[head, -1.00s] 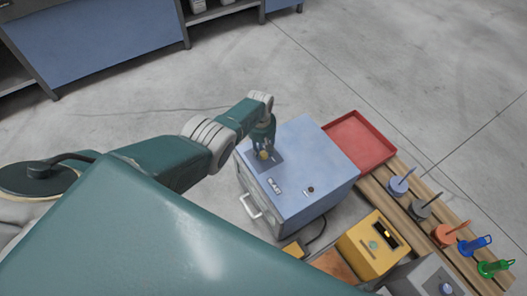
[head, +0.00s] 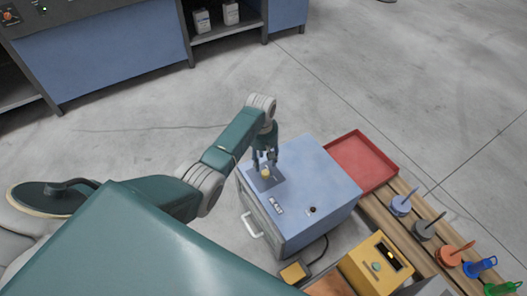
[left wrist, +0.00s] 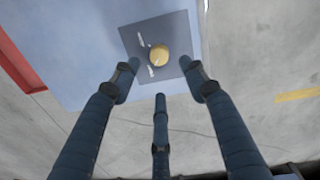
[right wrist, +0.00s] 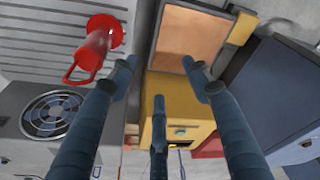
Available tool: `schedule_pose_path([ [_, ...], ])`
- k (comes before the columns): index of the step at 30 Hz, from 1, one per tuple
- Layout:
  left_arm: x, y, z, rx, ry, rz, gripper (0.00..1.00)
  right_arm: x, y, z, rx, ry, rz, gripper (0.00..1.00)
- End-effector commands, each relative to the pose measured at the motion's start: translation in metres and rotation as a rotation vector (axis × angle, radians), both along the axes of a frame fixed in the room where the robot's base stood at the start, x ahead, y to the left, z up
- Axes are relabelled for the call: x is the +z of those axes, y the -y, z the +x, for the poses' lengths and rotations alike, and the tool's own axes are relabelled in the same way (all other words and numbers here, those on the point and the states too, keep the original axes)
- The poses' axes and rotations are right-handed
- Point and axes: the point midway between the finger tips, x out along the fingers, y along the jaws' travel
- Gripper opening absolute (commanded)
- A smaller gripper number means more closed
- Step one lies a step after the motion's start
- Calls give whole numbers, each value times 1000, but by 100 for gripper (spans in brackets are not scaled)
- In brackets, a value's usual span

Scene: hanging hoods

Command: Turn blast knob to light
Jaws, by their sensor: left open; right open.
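The blast knob (head: 266,173) is a small yellowish round knob on a dark square plate (head: 278,179), on top of a blue box (head: 318,182). A label reading BLAST (head: 277,206) sits near the plate. In the left wrist view the knob (left wrist: 158,56) shows whole, with light marks on the plate beside it. My left gripper (head: 265,161) is open above the knob. Its spread fingers stand short of the knob and seem not to touch it. My right gripper (right wrist: 162,78) shows only in the right wrist view, open and empty.
A red tray (head: 362,160) adjoins the box's far right side. A slatted wooden bench (head: 410,226) holds several coloured pieces. A yellow box (head: 372,268) stands in front. In the right wrist view a red handled piece (right wrist: 97,45) lies near a fan grille (right wrist: 52,114).

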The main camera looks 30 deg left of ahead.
Motion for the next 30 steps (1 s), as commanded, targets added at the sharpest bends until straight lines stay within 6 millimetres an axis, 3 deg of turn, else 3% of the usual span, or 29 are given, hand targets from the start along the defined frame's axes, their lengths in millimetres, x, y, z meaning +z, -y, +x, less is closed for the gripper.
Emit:
schedule_pose_path([
  [3,23,-1,-1,0,3,1,44,0,0,0,0,-1,0,48],
  [9,46,-2,-2,1,1,2,44,0,0,0,0,-1,0,48],
  [30,46,-1,-7,-23,3,7,44,0,0,0,0,0,0,48],
])
